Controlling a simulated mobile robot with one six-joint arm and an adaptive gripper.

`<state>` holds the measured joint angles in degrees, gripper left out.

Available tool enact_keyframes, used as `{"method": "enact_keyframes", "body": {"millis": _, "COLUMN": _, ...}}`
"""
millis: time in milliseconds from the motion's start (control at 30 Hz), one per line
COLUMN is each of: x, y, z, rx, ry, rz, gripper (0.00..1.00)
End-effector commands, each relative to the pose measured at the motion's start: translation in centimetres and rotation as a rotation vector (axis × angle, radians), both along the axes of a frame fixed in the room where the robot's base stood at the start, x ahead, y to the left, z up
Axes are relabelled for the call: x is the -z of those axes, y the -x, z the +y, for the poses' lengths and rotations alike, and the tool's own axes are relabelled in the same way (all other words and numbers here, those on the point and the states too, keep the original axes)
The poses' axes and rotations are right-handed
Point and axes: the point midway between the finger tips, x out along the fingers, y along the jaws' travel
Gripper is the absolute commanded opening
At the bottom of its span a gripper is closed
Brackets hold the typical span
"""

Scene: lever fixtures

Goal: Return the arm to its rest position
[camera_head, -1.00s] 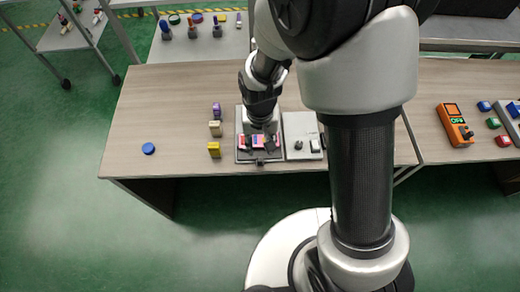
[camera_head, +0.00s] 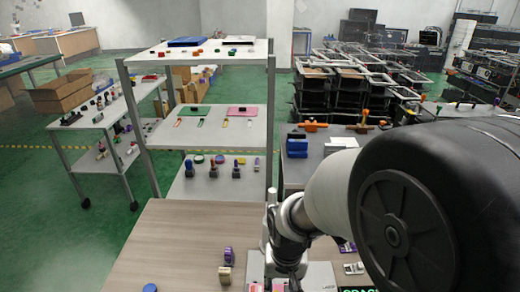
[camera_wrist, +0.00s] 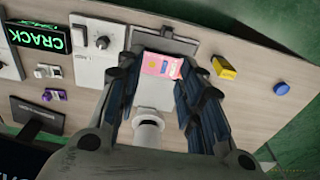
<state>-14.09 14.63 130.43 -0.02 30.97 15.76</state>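My gripper (camera_wrist: 158,68) is open in the wrist view, its two dark fingers spread apart. A pink block (camera_wrist: 161,66) with a blue and yellow mark shows between the fingertips, over a grey plate fixture (camera_wrist: 165,43) on the wooden table (camera_wrist: 255,100). Whether either finger touches the block is hard to tell. In the head view my arm reaches down over the table (camera_head: 170,235), and the gripper is at the bottom edge, mostly cut off. A white round post (camera_wrist: 148,130) shows between the fingers in the wrist view.
A yellow block (camera_wrist: 223,67) and a blue disc (camera_wrist: 281,89) lie right of the gripper in the wrist view. A panel with a black knob (camera_wrist: 101,43) and a lit CRACK display (camera_wrist: 40,38) are at left. A tall shelf (camera_head: 200,125) stands behind the table.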

Motion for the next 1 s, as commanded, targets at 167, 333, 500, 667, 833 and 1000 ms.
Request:
{"method": "enact_keyframes", "body": {"millis": 167, "x": -7.5, "y": 2.1, "z": -2.9, "rx": -0.002, "ry": -0.012, "rz": -0.100, "gripper": 0.35}}
{"method": "enact_keyframes", "body": {"millis": 333, "x": -12.7, "y": 5.6, "z": -5.5, "rx": -0.008, "ry": -0.010, "rz": -0.187, "gripper": 0.35}}
{"method": "enact_keyframes", "body": {"millis": 500, "x": -16.1, "y": 9.7, "z": -7.4, "rx": -0.013, "ry": 0.003, "rz": -0.268, "gripper": 0.35}}
{"method": "enact_keyframes", "body": {"millis": 667, "x": -17.6, "y": 12.5, "z": -8.5, "rx": -0.019, "ry": 0.017, "rz": -0.320, "gripper": 0.35}}
{"method": "enact_keyframes", "body": {"millis": 833, "x": -18.0, "y": 13.8, "z": -8.8, "rx": -0.022, "ry": 0.024, "rz": -0.341, "gripper": 0.35}}
{"method": "enact_keyframes", "body": {"millis": 1000, "x": -18.0, "y": 13.9, "z": -8.9, "rx": -0.023, "ry": 0.025, "rz": -0.341, "gripper": 0.35}}
